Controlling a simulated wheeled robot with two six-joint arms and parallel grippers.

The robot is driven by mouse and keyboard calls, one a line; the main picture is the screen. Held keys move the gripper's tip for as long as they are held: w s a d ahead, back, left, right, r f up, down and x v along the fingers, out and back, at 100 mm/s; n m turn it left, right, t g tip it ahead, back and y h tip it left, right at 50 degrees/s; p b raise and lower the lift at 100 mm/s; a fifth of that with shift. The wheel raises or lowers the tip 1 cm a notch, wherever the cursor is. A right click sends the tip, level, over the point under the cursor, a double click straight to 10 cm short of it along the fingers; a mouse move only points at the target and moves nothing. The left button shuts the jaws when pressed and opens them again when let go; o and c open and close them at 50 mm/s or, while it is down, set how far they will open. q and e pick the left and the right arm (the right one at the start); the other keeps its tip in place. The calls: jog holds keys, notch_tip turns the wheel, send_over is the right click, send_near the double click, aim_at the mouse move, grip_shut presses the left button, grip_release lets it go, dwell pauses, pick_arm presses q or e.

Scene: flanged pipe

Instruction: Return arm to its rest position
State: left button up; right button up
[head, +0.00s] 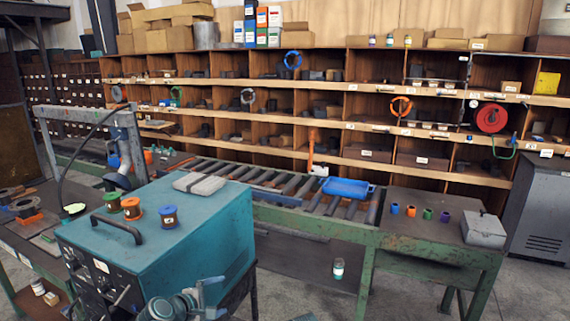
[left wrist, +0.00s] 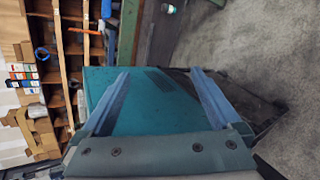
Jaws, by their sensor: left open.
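My left gripper (head: 207,300) shows at the bottom of the head view, in front of the teal cabinet (head: 160,225), low beside its front right side. In the left wrist view my left gripper (left wrist: 160,100) has its two blue-grey fingers spread wide apart, with nothing between them. The teal cabinet (left wrist: 150,98) lies beyond the fingers in that view; I cannot tell whether they touch it. My right gripper is in neither view.
Behind stands a green roller table with a blue tray (head: 347,188). A grey metal box (head: 483,229) sits at right. Open floor shows right of the cabinet.

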pick_arm(q)
jog(key=s+d+f+m+g+y, duration=0.2)
jog(key=s+f+m+g+y, duration=0.4)
jog(key=s+f+m+g, duration=0.75)
jog(key=s+d+r+m+t+y, duration=0.1)
jog(key=s+d+r+m+t, duration=0.1)
jog(key=s+d+m, duration=0.4)
jog(key=d+m, duration=0.1)
jog(key=d, duration=0.3)
jog(key=shift+s+d+r, duration=0.25)
jog(key=shift+s+d, duration=0.05)
jog(key=shift+s, duration=0.05)
